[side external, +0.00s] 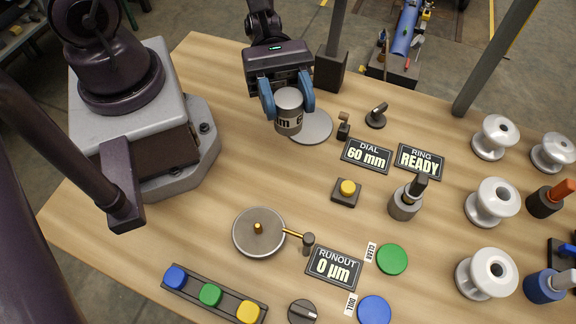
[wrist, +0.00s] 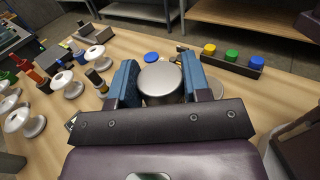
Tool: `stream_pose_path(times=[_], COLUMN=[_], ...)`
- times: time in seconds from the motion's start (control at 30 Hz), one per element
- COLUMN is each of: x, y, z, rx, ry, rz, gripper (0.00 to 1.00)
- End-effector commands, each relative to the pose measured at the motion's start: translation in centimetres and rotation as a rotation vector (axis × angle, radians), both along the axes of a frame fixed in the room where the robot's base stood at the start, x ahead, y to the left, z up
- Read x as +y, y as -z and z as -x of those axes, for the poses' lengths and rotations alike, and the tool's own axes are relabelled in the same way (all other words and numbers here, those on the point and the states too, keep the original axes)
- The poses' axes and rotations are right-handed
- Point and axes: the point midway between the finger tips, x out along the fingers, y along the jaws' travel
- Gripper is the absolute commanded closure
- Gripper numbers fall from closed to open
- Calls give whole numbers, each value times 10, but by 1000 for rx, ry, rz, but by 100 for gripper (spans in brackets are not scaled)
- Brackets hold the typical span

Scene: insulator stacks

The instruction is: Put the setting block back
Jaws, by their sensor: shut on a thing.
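The setting block, a short grey metal cylinder with a dark lettered band (side external: 289,122), is upright between the blue fingers of my gripper (side external: 287,106) in the side view. In the wrist view the block (wrist: 160,82) shows its round top between the two blue fingers of my gripper (wrist: 160,84). The gripper is shut on it. A flat grey disc (side external: 318,128) lies on the table just right of the block and partly behind it. I cannot tell whether the block touches the table or the disc.
Signs reading "DIAL 60 mm" (side external: 367,155) and "RING READY" (side external: 420,160) lie to the right, near a small dark dial stand (side external: 343,126) and a black knob (side external: 376,116). White insulators (side external: 492,203) stand far right. A runout plate (side external: 259,236) and coloured buttons are in front.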

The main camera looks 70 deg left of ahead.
Motion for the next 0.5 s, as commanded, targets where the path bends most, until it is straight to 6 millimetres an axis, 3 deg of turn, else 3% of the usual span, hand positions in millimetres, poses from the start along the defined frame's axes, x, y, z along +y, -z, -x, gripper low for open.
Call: stream_pose_path(times=[0.1, 0.5], x=[0, 0], y=[27, 78], z=[0, 0], rx=[5, 2], ry=[1, 1], rz=[2, 2], gripper=[100, 100])
